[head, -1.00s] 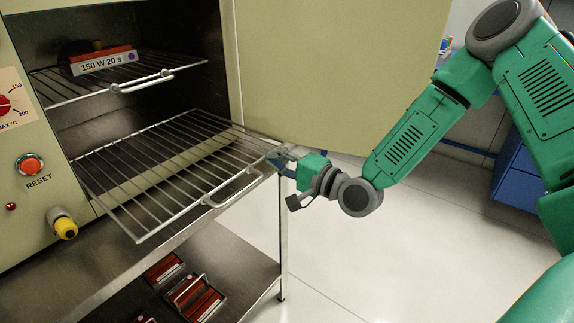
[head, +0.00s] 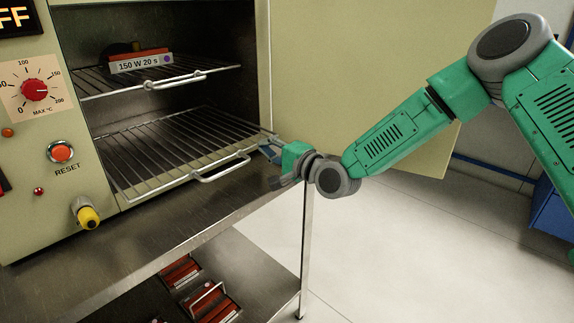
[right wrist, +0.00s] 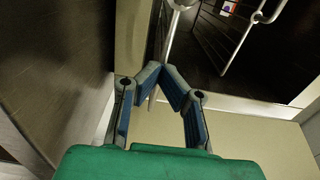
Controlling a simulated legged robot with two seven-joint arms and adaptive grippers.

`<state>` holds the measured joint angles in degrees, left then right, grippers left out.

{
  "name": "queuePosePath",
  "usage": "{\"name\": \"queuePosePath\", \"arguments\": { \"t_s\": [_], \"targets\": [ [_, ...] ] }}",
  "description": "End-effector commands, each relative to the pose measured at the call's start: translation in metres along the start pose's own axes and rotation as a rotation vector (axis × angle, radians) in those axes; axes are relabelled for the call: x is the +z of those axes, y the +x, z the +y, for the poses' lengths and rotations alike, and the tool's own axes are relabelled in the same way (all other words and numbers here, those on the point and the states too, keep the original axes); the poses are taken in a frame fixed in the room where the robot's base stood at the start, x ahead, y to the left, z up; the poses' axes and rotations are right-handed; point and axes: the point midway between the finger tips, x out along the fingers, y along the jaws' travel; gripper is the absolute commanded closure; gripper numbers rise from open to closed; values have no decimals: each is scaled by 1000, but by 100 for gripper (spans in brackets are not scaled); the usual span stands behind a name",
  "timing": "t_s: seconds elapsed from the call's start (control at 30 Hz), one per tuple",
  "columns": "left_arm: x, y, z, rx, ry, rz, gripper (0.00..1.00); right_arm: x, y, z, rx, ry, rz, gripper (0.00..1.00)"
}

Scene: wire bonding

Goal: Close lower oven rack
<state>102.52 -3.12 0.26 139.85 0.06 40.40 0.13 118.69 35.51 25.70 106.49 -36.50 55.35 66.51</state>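The lower oven rack (head: 160,158) is a wire shelf pulled partly out of the oven, its front edge and handle (head: 222,168) standing out past the opening. My right gripper (head: 270,150) is at the rack's front right corner in the head view. In the right wrist view its two blue-padded fingers (right wrist: 163,70) come together at the tips, with a thin metal rod of the rack (right wrist: 169,40) running between them. The exact contact is small and partly hidden by the fingers. My left gripper is not in view.
The upper rack (head: 190,80) sits inside the oven (head: 90,20) and holds a red item labelled 150 W 20 s (head: 140,62). The open oven door (head: 350,75) is behind my right arm. Red items lie on the steel cart's lower shelf (head: 255,270).

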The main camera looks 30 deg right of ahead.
Motion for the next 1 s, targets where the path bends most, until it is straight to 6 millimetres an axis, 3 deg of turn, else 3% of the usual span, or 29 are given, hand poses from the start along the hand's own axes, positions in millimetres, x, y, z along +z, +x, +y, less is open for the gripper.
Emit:
{"name": "queuePosePath", "arguments": {
  "t_s": [0.1, 0.33, 1.0],
  "targets": [
    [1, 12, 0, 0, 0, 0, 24, -1, 26, 4, -1, -2, 3, 100],
    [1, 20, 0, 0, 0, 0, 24, -1, 53, 2, 0, -1, 2, 100],
    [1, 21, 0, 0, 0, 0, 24, 2, 56, 1, 1, 0, 0, 100]
  ]
}}
